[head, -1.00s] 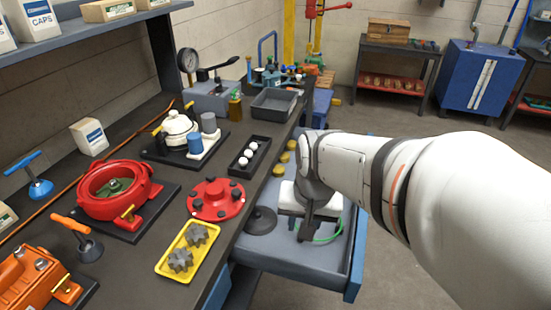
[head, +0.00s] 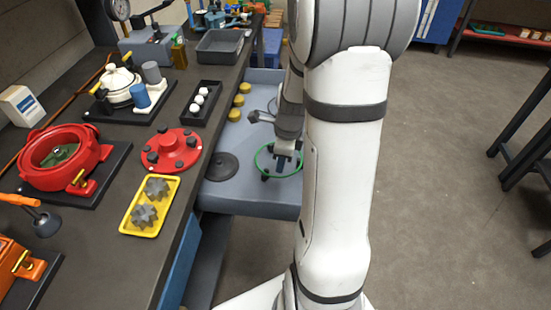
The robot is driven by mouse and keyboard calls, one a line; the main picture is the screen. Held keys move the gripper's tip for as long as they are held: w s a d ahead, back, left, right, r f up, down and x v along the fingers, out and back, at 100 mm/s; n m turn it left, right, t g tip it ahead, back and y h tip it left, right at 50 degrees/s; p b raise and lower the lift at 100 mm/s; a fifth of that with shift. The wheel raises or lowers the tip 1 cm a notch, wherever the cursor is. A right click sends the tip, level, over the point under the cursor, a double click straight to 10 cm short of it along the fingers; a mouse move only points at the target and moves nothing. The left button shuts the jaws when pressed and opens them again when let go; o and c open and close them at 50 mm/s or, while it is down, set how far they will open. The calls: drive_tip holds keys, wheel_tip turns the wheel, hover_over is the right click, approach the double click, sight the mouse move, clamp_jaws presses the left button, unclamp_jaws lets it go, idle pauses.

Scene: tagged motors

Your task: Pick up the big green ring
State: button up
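The big green ring (head: 259,165) is a thin bright green hoop in the open blue-grey drawer (head: 235,196), at its front right. My gripper (head: 282,164) is over the ring, its dark lower end overlapping the hoop's right half in the picture. My arm hides part of the ring's far right side. The fingers are small and dark, so I cannot tell whether they are open, shut, or touching the ring.
In the drawer, a dark grey disc (head: 222,167) lies to the left and several yellow discs (head: 239,101) lie along the left side. The bench (head: 160,265) at left holds a red flange (head: 172,151) and a yellow tray (head: 133,226).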

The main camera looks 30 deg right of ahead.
drive_tip(key=f, duration=0.2)
drive_tip(key=a+f, duration=0.1)
drive_tip(key=f, duration=0.1)
drive_tip(key=shift+a+f, duration=0.1)
drive_tip(key=shift+f, duration=0.1)
clamp_jaws()
